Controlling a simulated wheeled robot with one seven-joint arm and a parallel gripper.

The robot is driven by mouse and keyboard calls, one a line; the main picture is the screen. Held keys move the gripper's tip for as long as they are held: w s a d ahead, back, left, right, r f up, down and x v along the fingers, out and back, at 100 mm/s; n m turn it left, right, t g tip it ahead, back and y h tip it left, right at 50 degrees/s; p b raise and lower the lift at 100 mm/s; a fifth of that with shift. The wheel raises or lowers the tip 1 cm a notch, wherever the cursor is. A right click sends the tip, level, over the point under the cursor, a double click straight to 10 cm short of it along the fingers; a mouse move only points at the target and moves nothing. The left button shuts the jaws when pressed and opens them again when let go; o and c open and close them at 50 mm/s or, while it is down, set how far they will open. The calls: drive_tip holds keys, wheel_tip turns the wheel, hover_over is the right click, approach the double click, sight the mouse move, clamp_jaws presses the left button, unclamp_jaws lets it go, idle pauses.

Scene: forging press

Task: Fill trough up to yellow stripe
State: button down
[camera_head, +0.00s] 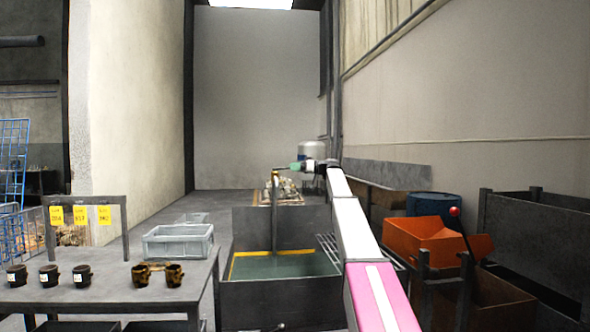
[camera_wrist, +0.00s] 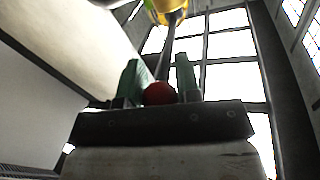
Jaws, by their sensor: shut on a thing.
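The trough (camera_head: 255,300) is a dark open box in the middle of the head view. Greenish water (camera_head: 285,267) lies in it, and a yellow stripe (camera_head: 232,266) shows above the water along the left and back inner walls. A brass tap (camera_head: 275,174) stands behind the trough, above a grey vertical column that I cannot tell is pipe or falling water. My gripper (camera_head: 292,167) is at the tap. In the wrist view its green fingers (camera_wrist: 158,82) are shut around a red knob (camera_wrist: 158,94), on a rod leading to the yellow tap body (camera_wrist: 167,10).
A table (camera_head: 120,300) at the left holds several dark mugs and a grey crate (camera_head: 178,243). An orange bin (camera_head: 425,240), a blue drum (camera_head: 433,207) and a red-knobbed lever (camera_head: 455,212) stand at the right.

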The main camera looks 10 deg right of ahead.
drive_tip(key=s+m+t, duration=0.1)
drive_tip(key=s+m+t+h, duration=0.1)
drive_tip(key=t, duration=0.1)
drive_tip(key=shift+s+a+t, duration=0.1)
drive_tip(key=shift+a+t, duration=0.05)
drive_tip(key=shift+t, duration=0.15)
drive_tip(key=c, duration=0.8)
unclamp_jaws()
drive_tip(key=v, duration=1)
drive_tip(key=shift+s+d+r, duration=0.15)
drive_tip(key=shift+d, duration=0.25)
